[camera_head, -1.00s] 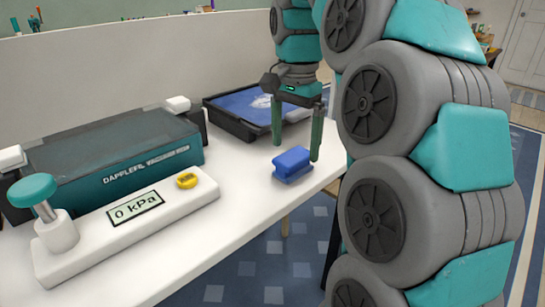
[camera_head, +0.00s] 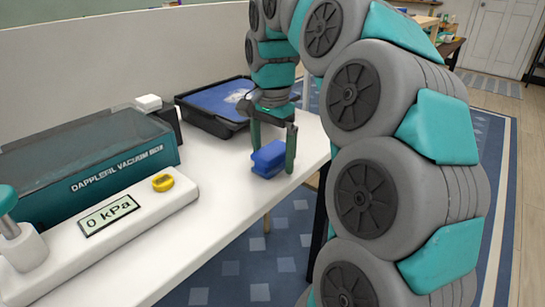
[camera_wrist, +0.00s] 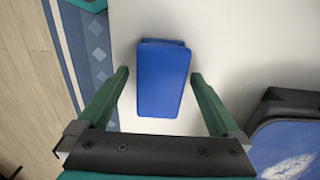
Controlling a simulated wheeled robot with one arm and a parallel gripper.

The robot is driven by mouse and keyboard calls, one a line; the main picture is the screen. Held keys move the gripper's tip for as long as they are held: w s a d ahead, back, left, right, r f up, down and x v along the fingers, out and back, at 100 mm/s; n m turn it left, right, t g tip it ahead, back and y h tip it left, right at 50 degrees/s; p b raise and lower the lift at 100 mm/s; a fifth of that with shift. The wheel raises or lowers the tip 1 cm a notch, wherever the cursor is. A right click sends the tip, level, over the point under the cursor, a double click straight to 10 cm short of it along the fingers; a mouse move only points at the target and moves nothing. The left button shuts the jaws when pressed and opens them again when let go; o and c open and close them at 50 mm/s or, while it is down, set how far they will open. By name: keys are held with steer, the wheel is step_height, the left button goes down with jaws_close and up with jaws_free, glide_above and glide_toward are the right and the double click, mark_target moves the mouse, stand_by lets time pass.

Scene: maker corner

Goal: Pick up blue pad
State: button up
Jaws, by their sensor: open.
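The blue pad (camera_head: 269,158) is a small block on the white table near its right edge. It also shows in the wrist view (camera_wrist: 163,78), between the two green fingers and apart from both. My gripper (camera_head: 272,158) points down over the pad, with one finger on each side of it. The gripper is open and empty, and it also shows in the wrist view (camera_wrist: 160,75).
A black tray (camera_head: 206,118) with a blue inside stands behind the pad. A teal vacuum box (camera_head: 100,165) and a white gauge unit (camera_head: 140,208) reading 0 kPa stand to the left. The white table (camera_head: 225,215) is clear in front of the pad.

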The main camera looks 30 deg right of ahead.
mark_target(273, 149)
steer(key=shift+f, duration=0.1)
steer(key=c, duration=1.4)
steer(key=shift+c, duration=0.2)
steer(key=shift+r, duration=1.75)
steer(key=s+r+b, duration=0.1)
steer(key=s+b, duration=0.1)
steer(key=s, duration=1.4)
steer(key=shift+d+r, duration=0.25)
steer(key=shift+d, duration=0.05)
